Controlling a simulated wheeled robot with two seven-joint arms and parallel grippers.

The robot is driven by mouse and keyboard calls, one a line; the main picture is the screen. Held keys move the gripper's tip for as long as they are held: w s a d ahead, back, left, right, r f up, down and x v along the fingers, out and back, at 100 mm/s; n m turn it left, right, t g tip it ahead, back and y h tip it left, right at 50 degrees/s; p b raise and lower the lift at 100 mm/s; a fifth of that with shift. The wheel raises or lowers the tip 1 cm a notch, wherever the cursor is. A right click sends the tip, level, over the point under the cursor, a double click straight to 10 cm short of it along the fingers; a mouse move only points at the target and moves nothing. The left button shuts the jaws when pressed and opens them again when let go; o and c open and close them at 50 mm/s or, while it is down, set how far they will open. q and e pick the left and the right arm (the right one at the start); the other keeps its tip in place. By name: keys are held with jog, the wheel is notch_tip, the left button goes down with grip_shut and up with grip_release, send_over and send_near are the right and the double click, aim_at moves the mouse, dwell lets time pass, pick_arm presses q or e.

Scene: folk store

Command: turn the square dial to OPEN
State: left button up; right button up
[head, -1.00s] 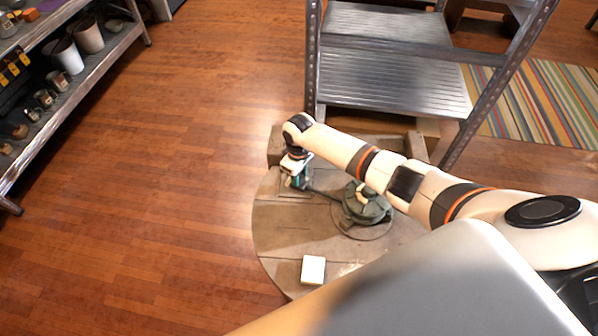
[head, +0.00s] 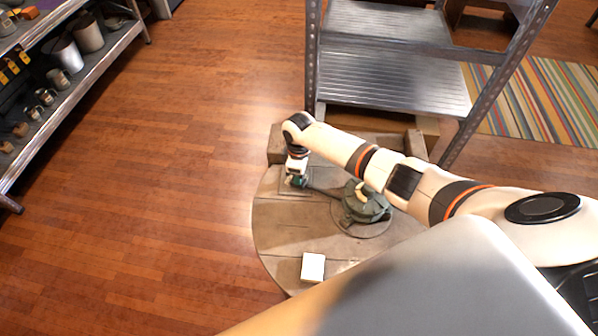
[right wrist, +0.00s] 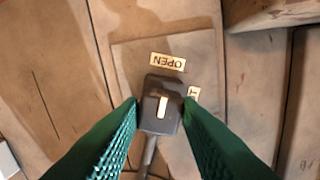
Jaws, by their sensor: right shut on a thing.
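The square dial (right wrist: 161,104) is a dark grey block with a pale bar on its top face, seen in the right wrist view. The bar runs nearly straight up the picture, roughly toward the OPEN label (right wrist: 167,62), which reads upside down. A second pale label (right wrist: 193,93) is at the right, partly hidden by a finger. My right gripper (right wrist: 160,112) has a green ribbed finger on each side of the dial and is shut on it. In the head view my right gripper (head: 296,181) is low over the round platform (head: 278,229) and hides the dial. My left gripper is out of view.
A green-grey round fitting (head: 364,204) stands on the platform, with a dark rod running toward the dial. A white block (head: 313,267) lies near the front. A shelf (head: 75,88) stands at left, with open wooden floor (head: 180,180) between.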

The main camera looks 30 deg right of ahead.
jog(key=o, duration=1)
jog(key=shift+c, duration=0.2)
notch_tip(320, 180, up, 12)
